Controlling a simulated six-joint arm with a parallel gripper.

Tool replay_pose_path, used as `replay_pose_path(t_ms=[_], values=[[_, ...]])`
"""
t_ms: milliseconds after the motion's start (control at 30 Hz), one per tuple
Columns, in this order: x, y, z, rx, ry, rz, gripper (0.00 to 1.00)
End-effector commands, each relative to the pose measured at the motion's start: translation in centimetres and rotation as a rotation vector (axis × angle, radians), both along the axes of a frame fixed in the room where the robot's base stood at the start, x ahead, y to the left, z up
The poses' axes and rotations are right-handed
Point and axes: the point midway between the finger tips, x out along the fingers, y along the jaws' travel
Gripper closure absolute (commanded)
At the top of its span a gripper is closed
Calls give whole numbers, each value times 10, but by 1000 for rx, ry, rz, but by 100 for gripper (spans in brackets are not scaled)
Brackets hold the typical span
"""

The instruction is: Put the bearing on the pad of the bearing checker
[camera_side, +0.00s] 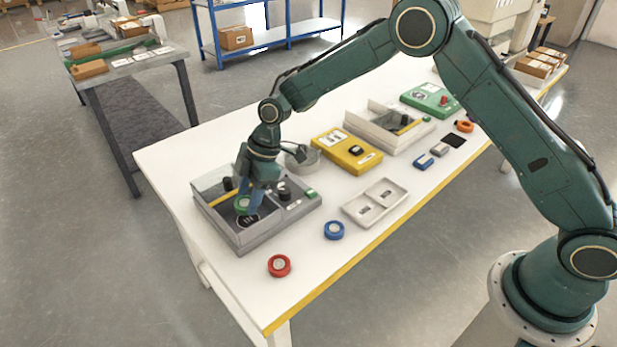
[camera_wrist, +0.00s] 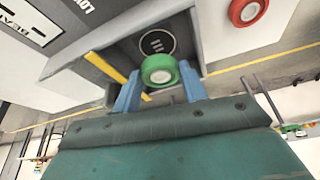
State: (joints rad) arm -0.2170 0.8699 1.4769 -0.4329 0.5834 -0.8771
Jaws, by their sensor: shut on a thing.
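The bearing is a green ring with a pale centre (camera_side: 242,205). It sits between the two blue fingers of my gripper (camera_side: 243,204), which is shut on it. In the wrist view the green bearing (camera_wrist: 160,71) is held between the fingertips (camera_wrist: 160,84). The bearing checker (camera_side: 268,228) is an open grey box with a yellow strip. Its pad, a dark disc with light marks (camera_side: 247,220), shows in front of the bearing, and in the wrist view the pad (camera_wrist: 157,42) shows just beyond it. I cannot tell the exact gap between bearing and pad.
A red ring (camera_side: 279,265) and a blue ring (camera_side: 334,230) lie near the table's front edge. A pale two-part tray (camera_side: 375,218), a yellow device (camera_side: 347,152), and a grey-white open box (camera_side: 372,133) stand to the right. The checker's walls rise around the pad.

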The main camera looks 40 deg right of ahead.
Motion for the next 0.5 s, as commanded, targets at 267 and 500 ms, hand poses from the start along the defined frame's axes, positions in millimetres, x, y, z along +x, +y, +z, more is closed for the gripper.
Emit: replay_pose_path(t_ms=[267, 500], values=[[0, 0, -31, -1, 2, 0, 82], [0, 0, -38, 0, 1, 0, 82]])
